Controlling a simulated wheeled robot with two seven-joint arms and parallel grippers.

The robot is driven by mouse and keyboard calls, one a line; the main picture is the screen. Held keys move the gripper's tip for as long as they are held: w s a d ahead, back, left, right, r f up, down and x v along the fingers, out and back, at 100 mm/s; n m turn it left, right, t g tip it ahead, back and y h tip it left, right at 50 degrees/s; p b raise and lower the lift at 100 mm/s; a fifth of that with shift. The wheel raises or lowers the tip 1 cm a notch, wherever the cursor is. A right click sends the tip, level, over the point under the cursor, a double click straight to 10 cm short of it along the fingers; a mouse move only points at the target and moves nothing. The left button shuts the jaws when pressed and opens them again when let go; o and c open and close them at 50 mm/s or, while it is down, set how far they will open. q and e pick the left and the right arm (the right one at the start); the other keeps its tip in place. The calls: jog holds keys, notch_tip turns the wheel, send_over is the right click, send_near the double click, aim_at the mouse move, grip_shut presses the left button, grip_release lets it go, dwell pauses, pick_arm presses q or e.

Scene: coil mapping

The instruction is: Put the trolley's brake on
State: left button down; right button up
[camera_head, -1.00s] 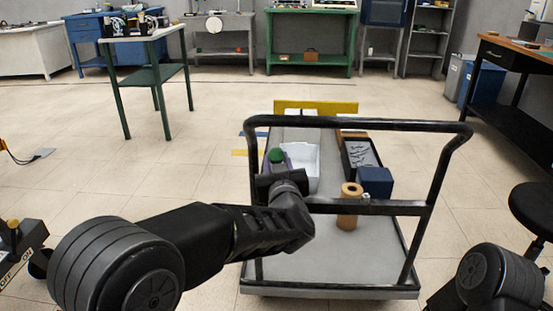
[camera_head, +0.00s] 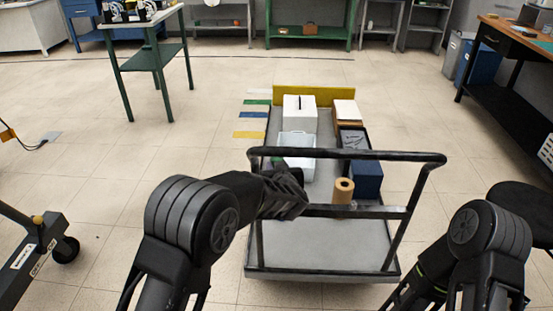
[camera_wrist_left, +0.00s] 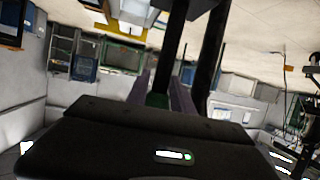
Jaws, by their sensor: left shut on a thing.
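The trolley (camera_head: 320,245), with a grey deck and a dark tubular push handle (camera_head: 395,156), stands in front of me. My left gripper (camera_head: 279,166) is at the left part of its handle frame, between the top bar and the lower crossbar.
The deck carries a white box (camera_head: 300,113), a white tray (camera_head: 296,141), a blue box (camera_head: 367,178) and a cardboard roll (camera_head: 343,190). A wheeled base with a yellow knob (camera_head: 38,220) and labels is at left. A black stool (camera_head: 525,212) stands right.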

pick_arm(q)
jog(key=shift+w+a+r+p, duration=0.1)
jog(key=shift+w+r+p, duration=0.3)
jog(key=shift+w, duration=0.3)
jog(key=shift+w+r, duration=0.1)
jog(key=c, duration=1.2)
grip_release()
jog(key=shift+o, duration=0.6)
jog(key=shift+f, duration=0.2)
jog(key=shift+s, duration=0.2)
jog(key=v, duration=0.7)
jog(key=shift+s, duration=0.35)
